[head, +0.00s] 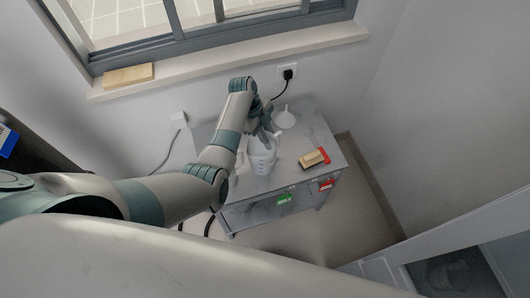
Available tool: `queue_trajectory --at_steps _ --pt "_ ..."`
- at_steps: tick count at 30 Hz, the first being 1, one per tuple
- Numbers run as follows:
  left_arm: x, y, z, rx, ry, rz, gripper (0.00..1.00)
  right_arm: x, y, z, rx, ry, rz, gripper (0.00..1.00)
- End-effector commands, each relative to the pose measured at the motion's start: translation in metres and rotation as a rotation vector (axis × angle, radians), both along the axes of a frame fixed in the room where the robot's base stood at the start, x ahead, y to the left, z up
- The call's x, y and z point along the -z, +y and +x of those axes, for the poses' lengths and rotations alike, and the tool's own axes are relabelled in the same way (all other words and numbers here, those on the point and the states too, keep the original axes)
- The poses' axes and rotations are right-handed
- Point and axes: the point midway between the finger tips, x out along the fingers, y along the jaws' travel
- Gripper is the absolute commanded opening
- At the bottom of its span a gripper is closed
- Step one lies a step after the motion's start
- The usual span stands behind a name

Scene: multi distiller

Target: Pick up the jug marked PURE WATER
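A white, translucent jug (262,163) with dark marks on its side stands on a small grey table (285,180) in the head view. Its lettering is too small to read, so I cannot tell if it says PURE WATER. My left arm comes in from the left and bends down over the table. My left gripper (266,137) is at the top of the jug, pointing down, and partly hides its rim. I cannot tell whether the fingers touch the jug or whether they are open or shut. My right gripper is not in view.
A white funnel-like item (285,118) stands at the back of the table. A yellow block (312,159) and a red item (325,155) lie to the right. A black plug and cord (288,73) hang from the wall. Walls stand close behind and right.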

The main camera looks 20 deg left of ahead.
Motion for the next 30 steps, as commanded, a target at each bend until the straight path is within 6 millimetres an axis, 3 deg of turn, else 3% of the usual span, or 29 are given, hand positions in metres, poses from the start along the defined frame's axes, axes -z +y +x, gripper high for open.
queue_trajectory --at_steps 7,9,10,30 --pt "-0.0001 0.0002 0.0000 0.000 0.000 0.000 0.17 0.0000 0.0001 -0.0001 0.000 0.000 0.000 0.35" --pt "-0.0002 0.0002 0.0000 0.000 0.000 0.000 0.01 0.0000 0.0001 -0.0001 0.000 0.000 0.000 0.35" --pt "-0.0002 0.0002 0.0000 0.000 0.000 0.000 0.00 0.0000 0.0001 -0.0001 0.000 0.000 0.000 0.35" --pt "-0.0004 0.0001 0.0007 0.000 -0.002 0.000 0.00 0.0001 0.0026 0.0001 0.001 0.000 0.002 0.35"
